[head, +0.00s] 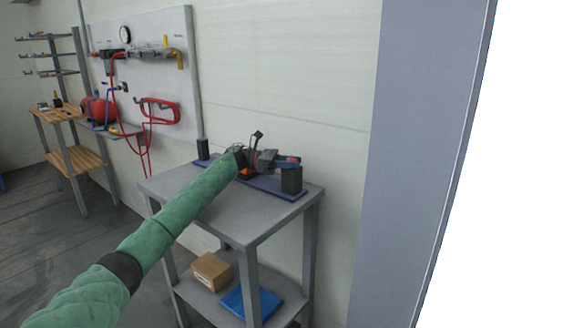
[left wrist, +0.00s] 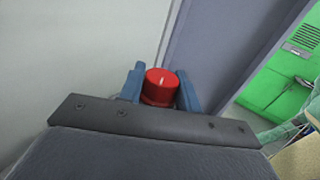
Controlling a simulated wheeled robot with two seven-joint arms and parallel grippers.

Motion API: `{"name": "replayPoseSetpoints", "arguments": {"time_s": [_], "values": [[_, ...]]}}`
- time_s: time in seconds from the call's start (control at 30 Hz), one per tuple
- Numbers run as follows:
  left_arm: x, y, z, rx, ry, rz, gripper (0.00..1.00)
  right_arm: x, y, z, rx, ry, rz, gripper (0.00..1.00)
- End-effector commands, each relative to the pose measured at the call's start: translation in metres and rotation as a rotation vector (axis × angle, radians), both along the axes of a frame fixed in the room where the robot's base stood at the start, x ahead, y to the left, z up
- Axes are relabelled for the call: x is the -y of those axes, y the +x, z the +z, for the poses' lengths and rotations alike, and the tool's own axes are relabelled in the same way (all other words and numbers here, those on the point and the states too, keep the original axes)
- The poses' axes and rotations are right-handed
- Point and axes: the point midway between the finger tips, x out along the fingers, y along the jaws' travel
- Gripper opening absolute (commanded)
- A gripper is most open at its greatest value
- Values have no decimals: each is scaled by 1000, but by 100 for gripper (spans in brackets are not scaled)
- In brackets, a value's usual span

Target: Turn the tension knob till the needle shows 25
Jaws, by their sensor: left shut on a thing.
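The red tension knob (left wrist: 160,86) with a white mark on its face sits between the two blue fingers of my left gripper (left wrist: 161,92) in the left wrist view. The fingers are shut on its sides. In the head view my left gripper (head: 285,162) is over the device on the grey stand, and a small bit of the red knob (head: 293,159) shows at its fingertips. No needle or scale of the tension device can be read in either view. My right gripper is not in view.
The grey stand (head: 240,220) carries a blue base plate with dark posts (head: 291,180). A cardboard box (head: 211,271) and a blue item (head: 250,302) lie on its lower shelf.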

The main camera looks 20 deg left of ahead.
Motion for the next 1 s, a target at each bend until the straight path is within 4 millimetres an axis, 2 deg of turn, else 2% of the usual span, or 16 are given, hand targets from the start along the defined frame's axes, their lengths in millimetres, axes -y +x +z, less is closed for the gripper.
{"name": "replayPoseSetpoints", "arguments": {"time_s": [0.57,0.6,0.7,1.0], "values": [[1,0,0,-1,-1,-15,11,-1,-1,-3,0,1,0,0],[1,0,0,-1,-1,-15,37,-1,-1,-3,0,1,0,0],[1,0,0,-1,0,-15,54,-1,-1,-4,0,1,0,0],[0,0,1,0,-1,-15,54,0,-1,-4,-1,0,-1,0]]}}
